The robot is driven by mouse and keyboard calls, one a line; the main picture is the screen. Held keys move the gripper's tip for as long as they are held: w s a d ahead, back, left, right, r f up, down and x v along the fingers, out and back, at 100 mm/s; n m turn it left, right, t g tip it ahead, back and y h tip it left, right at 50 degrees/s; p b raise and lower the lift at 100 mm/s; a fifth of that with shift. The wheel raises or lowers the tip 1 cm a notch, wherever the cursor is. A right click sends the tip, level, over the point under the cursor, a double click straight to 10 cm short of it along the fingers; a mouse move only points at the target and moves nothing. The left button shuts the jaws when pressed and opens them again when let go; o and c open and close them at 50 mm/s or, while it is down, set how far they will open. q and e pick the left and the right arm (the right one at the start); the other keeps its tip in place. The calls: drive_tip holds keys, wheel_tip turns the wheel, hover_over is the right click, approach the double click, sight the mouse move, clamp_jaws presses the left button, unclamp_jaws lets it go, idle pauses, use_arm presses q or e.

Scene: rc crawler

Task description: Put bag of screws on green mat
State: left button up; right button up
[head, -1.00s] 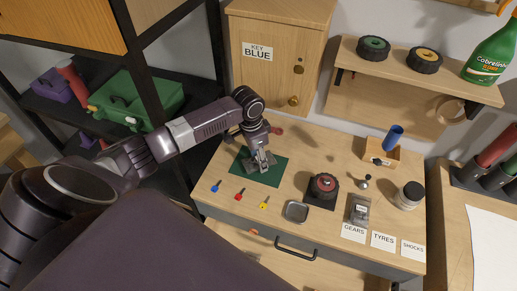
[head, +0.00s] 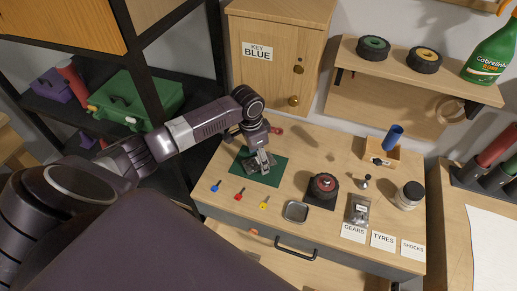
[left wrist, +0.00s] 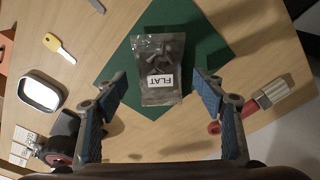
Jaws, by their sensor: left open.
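A clear bag of dark screws (left wrist: 158,70) with a white label reading FLAT lies on the green mat (left wrist: 205,28) in the left wrist view. In the head view the green mat (head: 270,178) is at the left of the bench, and my gripper largely hides the bag there. My left gripper (head: 262,167) points down over the mat. In the left wrist view its two blue-padded fingers (left wrist: 162,88) are apart on either side of the bag's lower end, with a gap on each side. My right gripper is not in view.
Blue, red and yellow keys (head: 239,194) lie in front of the mat, with a metal tray (head: 296,211) to their right. A wheel (head: 324,185), another clear bag (head: 358,210) and a jar (head: 409,195) stand further right. A red-handled tool (left wrist: 262,100) lies beside the mat.

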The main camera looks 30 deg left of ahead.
sight(254, 162)
use_arm(q)
wheel_tip(254, 162, up, 11)
drive_tip(key=s+b, duration=0.1)
drive_tip(key=shift+a+r+b, duration=0.2)
drive_tip(key=shift+a+b, duration=0.2)
drive_tip(key=shift+s+f, duration=0.1)
